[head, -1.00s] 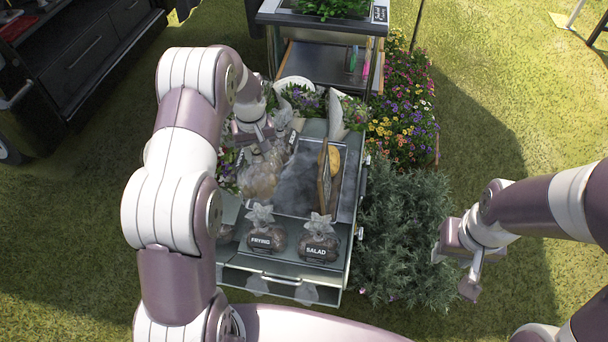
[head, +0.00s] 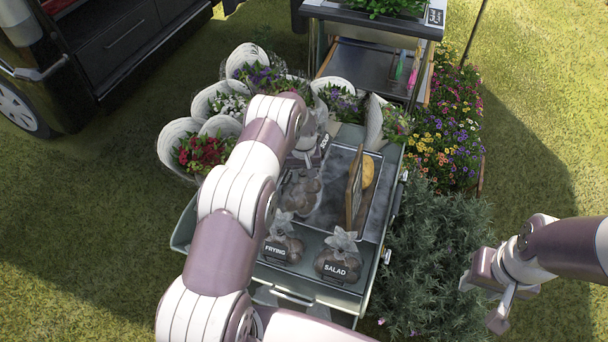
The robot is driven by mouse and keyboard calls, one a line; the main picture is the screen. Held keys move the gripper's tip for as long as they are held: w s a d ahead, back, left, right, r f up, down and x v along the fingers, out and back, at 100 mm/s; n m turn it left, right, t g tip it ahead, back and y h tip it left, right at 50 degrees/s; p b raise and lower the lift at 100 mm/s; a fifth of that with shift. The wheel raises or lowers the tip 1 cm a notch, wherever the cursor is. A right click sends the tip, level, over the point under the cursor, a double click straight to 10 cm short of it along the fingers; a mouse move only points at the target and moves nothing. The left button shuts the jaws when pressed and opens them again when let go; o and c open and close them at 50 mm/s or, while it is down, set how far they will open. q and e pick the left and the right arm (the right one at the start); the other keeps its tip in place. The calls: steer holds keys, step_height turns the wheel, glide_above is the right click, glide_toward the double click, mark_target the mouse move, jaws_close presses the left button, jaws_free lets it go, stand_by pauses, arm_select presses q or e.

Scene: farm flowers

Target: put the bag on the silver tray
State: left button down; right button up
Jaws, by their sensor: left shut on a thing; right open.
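My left gripper (head: 306,155) is shut on a clear bag of brown round things (head: 301,190), probably potatoes. The bag hangs at the left part of the silver tray (head: 334,185). I cannot tell whether it touches the tray. My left arm hides part of the cart's left side. A wooden board (head: 354,188) and a yellow round thing (head: 369,171) stand at the tray's right part. My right gripper (head: 482,304) is open and empty, right of the cart beside the grey-green shrub.
Bags labelled FRYING (head: 282,245) and SALAD (head: 338,260) sit on the cart's front shelf. Wrapped bouquets (head: 200,150) stand at the left and back. A shrub (head: 435,260) and flowers (head: 450,130) line the right side. The tray's middle is bare.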

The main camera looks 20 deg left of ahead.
arm_select(q)
steer(key=c, duration=1.2)
jaws_free()
steer(key=shift+f, duration=0.1)
steer(key=o, duration=0.4)
steer(key=shift+o, duration=0.2)
